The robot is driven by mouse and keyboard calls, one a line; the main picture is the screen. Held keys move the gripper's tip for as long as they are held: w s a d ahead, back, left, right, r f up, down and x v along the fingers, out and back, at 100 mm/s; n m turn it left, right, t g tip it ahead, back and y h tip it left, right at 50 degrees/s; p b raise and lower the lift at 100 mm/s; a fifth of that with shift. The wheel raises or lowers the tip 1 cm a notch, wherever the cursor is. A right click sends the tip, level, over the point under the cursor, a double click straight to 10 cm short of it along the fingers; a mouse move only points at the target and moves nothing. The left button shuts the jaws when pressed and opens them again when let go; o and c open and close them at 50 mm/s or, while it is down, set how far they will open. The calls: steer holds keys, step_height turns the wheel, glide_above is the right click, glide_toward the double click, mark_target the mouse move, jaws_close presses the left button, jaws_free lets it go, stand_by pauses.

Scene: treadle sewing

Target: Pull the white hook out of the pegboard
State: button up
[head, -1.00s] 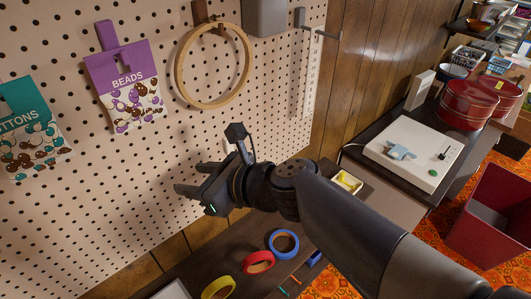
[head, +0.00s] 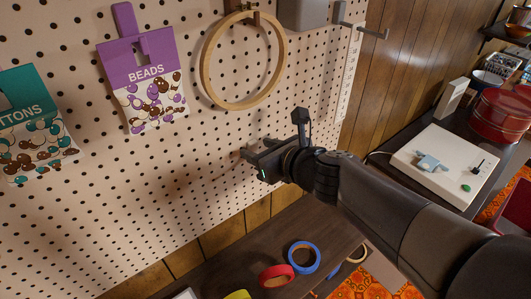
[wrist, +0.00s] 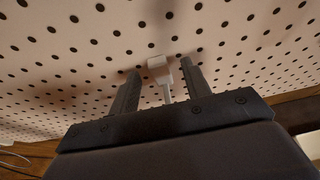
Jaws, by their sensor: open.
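The white hook (wrist: 162,72) shows in the wrist view, with a small blocky head and a thin stem. It stands at the pegboard (wrist: 80,60), between the two fingers of my gripper (wrist: 161,85). The fingers are open, one on each side of the hook, with a gap to it on both sides. In the head view my gripper (head: 254,154) is close to the pegboard (head: 215,150), below the wooden hoop. The hook cannot be made out there, and my gripper may hide it.
A purple beads bag (head: 145,85), a buttons bag (head: 30,130), a wooden hoop (head: 206,75) and a grey hook (head: 368,30) are on the board. Tape rolls, one blue (head: 293,267) and one red (head: 268,283), lie on the shelf below. A white machine (head: 445,160) is at right.

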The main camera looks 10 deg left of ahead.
steer(key=shift+c, duration=0.3)
jaws_close()
stand_by(0.5)
steer(key=shift+s+d, duration=0.3)
stand_by(0.8)
steer(key=shift+s+d, duration=0.2)
steer(key=shift+d, duration=0.05)
steer(key=shift+s+d, duration=0.4)
steer(key=shift+d, duration=0.05)
stand_by(0.6)
steer(key=shift+s+d+p, duration=0.7)
steer(key=shift+s+d, duration=0.9)
steer(key=shift+d, duration=0.25)
